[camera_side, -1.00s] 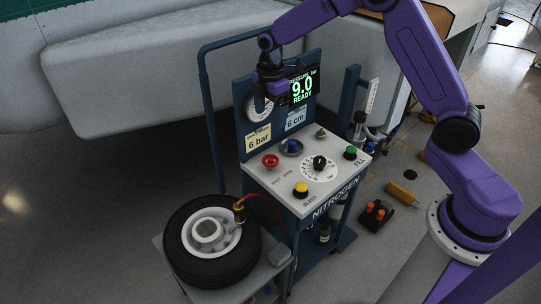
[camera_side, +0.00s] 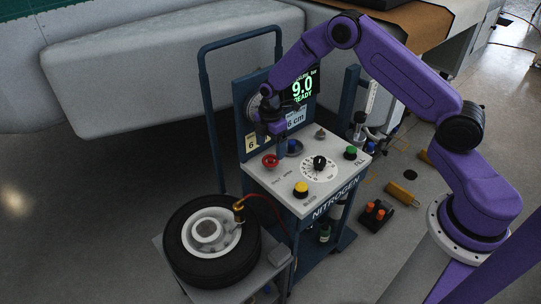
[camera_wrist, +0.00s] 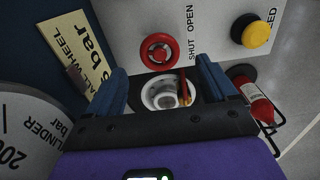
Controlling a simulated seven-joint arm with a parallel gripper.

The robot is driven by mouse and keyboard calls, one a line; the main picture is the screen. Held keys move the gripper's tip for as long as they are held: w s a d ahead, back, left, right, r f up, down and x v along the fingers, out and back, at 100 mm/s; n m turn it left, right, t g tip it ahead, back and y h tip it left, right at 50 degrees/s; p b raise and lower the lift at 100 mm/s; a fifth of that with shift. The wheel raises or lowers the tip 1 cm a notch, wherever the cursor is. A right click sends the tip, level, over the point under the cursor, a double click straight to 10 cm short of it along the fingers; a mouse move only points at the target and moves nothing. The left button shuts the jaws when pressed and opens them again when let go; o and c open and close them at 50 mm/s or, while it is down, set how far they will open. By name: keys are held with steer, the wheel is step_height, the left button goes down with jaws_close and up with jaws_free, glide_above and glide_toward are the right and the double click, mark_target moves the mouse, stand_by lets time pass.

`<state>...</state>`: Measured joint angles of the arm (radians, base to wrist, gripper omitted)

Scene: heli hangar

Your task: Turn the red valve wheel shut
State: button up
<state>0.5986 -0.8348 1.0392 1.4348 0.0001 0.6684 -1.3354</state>
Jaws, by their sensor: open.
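The red valve wheel (camera_side: 270,161) sits on the left part of the cart's light grey top panel. In the wrist view the red valve wheel (camera_wrist: 158,52) shows whole, beside the printed words SHUT and OPEN. My gripper (camera_side: 279,148) is above the panel, close to the wheel and pointing down. In the wrist view its two blue fingers (camera_wrist: 162,66) are spread wide, with nothing between them. The wheel lies ahead of the gap between the tips, apart from both fingers. The exact height above it is hard to tell.
A yellow button (camera_side: 301,189), a black knob (camera_side: 319,163) and a green button (camera_side: 350,153) share the panel. The upright back panel with a display (camera_side: 302,88) reading 9.0 READY stands close behind my gripper. A wheel with a black tyre (camera_side: 184,258) lies in front.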

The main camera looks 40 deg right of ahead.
mark_target(270, 159)
steer(key=shift+f, duration=2.35)
steer(key=c, duration=1.1)
